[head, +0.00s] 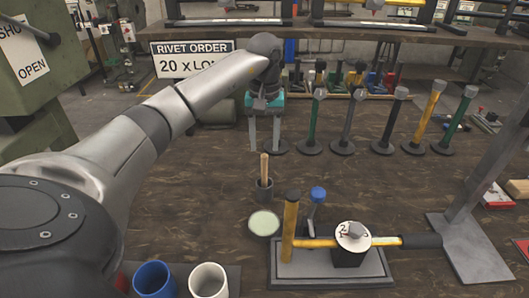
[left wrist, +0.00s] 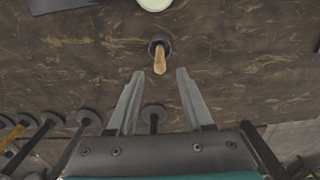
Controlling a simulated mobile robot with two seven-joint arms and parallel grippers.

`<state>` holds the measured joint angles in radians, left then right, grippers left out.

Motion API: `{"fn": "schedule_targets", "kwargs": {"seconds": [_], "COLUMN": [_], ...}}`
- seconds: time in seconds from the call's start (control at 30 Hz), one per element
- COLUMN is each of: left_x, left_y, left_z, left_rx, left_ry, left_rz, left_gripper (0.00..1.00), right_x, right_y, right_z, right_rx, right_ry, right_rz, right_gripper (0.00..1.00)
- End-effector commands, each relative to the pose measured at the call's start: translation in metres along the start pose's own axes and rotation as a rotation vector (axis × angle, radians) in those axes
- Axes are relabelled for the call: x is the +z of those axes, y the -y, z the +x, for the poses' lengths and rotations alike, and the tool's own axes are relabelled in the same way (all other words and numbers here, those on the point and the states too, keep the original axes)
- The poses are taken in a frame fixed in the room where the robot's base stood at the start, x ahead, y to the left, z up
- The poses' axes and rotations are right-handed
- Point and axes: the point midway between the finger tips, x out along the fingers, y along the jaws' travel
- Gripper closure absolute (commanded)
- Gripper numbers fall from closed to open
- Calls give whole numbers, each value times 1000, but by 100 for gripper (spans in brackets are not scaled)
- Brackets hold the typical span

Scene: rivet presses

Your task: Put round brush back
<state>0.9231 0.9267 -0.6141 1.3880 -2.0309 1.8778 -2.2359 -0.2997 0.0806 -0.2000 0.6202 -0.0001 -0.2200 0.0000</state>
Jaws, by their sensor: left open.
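A wooden handle (head: 264,168), which looks like the round brush's, stands upright in a small dark cup (head: 264,190) on the brown bench. Any bristles are hidden inside the cup. My left gripper (head: 265,148) is open, its two fingers pointing down behind the cup in the head view. In the left wrist view the handle (left wrist: 160,62) and the cup (left wrist: 153,46) lie just beyond the open, empty fingertips (left wrist: 160,74), in line with the gap. The handle is not gripped. My right gripper is not in view.
A pale green round dish (head: 264,223) sits in front of the cup. A press with yellow bars (head: 320,242) stands at front right. Several posts on round bases (head: 345,146) line the back. Blue (head: 154,279) and white (head: 208,280) cups stand at front left.

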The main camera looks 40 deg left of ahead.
Motion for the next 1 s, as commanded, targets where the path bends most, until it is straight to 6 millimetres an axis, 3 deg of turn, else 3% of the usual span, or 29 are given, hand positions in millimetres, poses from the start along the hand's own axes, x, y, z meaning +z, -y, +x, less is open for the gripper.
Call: {"fn": "schedule_targets", "kwargs": {"seconds": [0.1, 0.33, 1.0], "left_x": [-1, 0, 0], "left_y": [0, 0, 0], "left_z": [-29, -60, -66], "left_rx": [2, 0, 0], "left_ry": [-4, 0, 1], "left_rz": [-1, -1, 0], "left_gripper": [48, 48, 48], "right_x": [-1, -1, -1], "right_y": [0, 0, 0], "right_z": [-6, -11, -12], "right_rx": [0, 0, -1], "right_ry": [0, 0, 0], "right_rz": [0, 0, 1], "right_gripper": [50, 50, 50]}}
